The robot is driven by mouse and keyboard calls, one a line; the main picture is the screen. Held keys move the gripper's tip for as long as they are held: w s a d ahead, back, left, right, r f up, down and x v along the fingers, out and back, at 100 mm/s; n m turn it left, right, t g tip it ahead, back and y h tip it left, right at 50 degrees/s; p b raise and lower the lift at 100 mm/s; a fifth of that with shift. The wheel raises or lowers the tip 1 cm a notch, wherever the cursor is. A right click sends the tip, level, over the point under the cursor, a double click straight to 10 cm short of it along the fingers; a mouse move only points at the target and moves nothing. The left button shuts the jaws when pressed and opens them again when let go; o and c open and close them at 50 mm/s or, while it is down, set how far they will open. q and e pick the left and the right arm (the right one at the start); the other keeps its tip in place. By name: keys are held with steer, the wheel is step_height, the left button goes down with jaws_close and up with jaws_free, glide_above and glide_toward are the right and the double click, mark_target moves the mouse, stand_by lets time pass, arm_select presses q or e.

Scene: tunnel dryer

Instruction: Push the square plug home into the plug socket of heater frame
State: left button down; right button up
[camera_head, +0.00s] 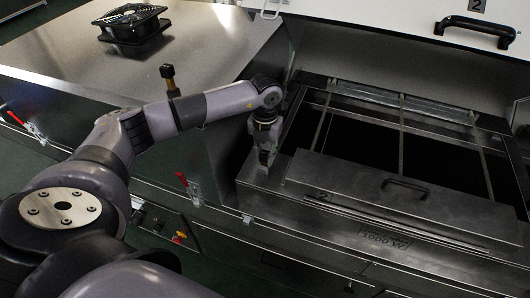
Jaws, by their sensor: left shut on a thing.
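The heater frame (300,168) is a dark metal frame at the right, with long bars across a black opening and a "1000 W" marking on its front. My left gripper (265,156) points down at the frame's left corner, with its fingers close together. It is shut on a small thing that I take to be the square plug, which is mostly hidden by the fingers. The plug socket is hidden or too dark to make out, so I cannot tell whether the plug touches it. My right gripper is not in view.
A black fan (133,24) sits on the metal top (75,55) at the upper left. A post with a black top (168,71) rises behind my left arm. A raised pale lid with a black handle (474,29) stands behind the frame. Red-handled clamps (183,181) line the front.

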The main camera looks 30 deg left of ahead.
arm_select(q)
steer(key=shift+f, duration=0.4)
steer(key=shift+s+d+f+b, duration=0.1)
steer(key=shift+b, duration=0.2)
steer(key=shift+r+p, duration=0.45)
steer(key=shift+r, duration=0.35)
steer(key=shift+b, duration=0.3)
stand_by(1.0)
steer(key=shift+f+b, duration=0.45)
steer(key=shift+f, duration=0.05)
